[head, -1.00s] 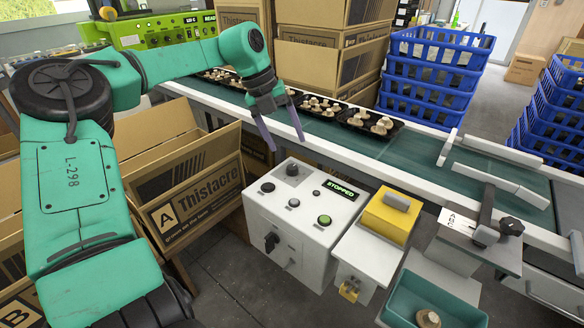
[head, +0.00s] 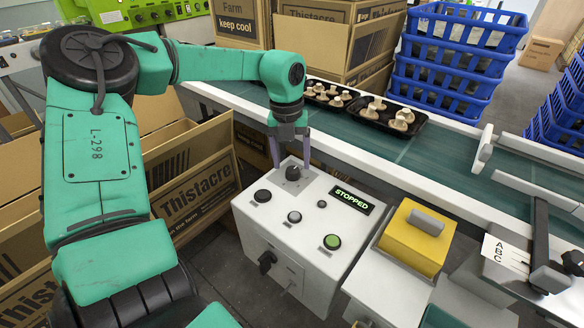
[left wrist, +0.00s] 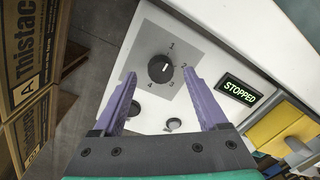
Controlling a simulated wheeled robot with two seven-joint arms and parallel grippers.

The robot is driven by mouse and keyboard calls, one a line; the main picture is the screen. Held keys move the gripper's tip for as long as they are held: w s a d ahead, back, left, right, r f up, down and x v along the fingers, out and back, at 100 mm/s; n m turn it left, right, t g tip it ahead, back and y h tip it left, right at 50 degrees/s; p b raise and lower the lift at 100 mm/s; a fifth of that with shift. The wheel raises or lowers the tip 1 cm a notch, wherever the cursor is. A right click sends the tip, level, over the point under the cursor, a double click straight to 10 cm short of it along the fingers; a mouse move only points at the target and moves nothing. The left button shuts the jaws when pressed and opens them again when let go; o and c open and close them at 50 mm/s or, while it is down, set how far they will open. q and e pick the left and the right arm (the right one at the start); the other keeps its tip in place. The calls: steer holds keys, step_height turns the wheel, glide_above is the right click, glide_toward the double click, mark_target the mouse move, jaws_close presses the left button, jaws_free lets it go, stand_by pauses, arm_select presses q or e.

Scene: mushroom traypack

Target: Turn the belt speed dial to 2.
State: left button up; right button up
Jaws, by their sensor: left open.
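The belt speed dial (head: 293,173) is a small black knob on a grey plate at the back corner of the white control box. In the left wrist view the dial (left wrist: 160,68) is ringed by the numbers 1 to 4. Its white pointer mark seems to lean toward 1, but it is small. My left gripper (head: 291,163) is open, pointing down over the dial. In the left wrist view its purple fingers (left wrist: 160,75) lie on either side of the dial, without visible contact. My right gripper is not in view.
The control box (head: 262,222) also has a green button (head: 332,242), other knobs and a lit STOPPED display (head: 352,199). The conveyor belt (head: 390,150) with mushroom trays (head: 386,117) runs behind it. Cardboard boxes (head: 200,185) stand left; a yellow block (head: 415,240) stands right.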

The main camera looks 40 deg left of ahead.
arm_select(q)
step_height(320, 180, down, 2)
steer(key=shift+d+f, duration=0.1)
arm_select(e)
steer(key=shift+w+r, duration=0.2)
arm_select(q)
jaws_close()
